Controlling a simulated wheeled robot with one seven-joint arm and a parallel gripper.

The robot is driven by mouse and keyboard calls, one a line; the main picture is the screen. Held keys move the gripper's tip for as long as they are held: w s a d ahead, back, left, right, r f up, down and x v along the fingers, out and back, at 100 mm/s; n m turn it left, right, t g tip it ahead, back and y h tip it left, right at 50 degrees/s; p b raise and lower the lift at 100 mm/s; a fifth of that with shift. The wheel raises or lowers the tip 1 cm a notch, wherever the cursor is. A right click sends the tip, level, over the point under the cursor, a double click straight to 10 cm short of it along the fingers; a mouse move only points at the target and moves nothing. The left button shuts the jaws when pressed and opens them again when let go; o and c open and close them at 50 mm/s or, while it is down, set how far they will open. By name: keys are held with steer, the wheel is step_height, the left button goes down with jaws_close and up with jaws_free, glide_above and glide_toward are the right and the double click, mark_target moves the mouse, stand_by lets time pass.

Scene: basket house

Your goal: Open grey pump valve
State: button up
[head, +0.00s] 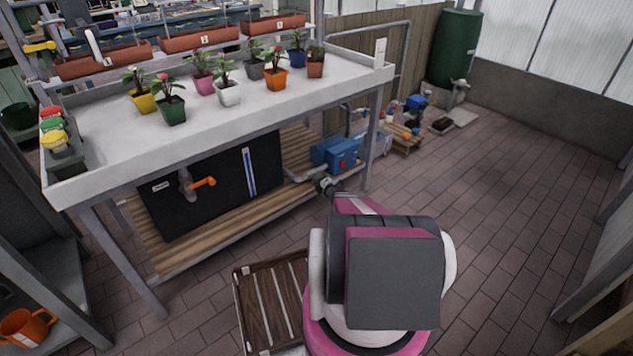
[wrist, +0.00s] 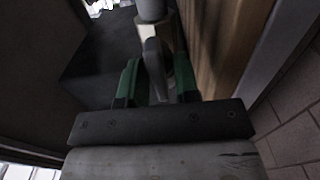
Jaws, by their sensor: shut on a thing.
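The grey valve handle (wrist: 154,62) lies between the green fingers of my gripper (wrist: 156,78) in the wrist view. My gripper is shut on it. A pale pipe piece (wrist: 152,10) shows just beyond the handle. In the head view my gripper (head: 326,186) reaches the lower shelf, beside the grey pipe (head: 297,176) of the blue pump (head: 341,155). The valve itself is too small and covered there to make out how far it is turned.
A black tank (head: 225,185) with an orange-handled tap (head: 204,182) stands on the wooden shelf (head: 170,250). The white table (head: 290,105) with potted plants is above, its metal leg (head: 370,150) close to my arm. A wooden crate (head: 272,300) is on the floor. The right floor is clear.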

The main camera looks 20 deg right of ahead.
steer(key=o, duration=0.6)
steer(key=shift+s, duration=0.1)
steer(key=v, duration=1)
steer(key=shift+s, duration=0.3)
steer(key=shift+d+r, duration=0.1)
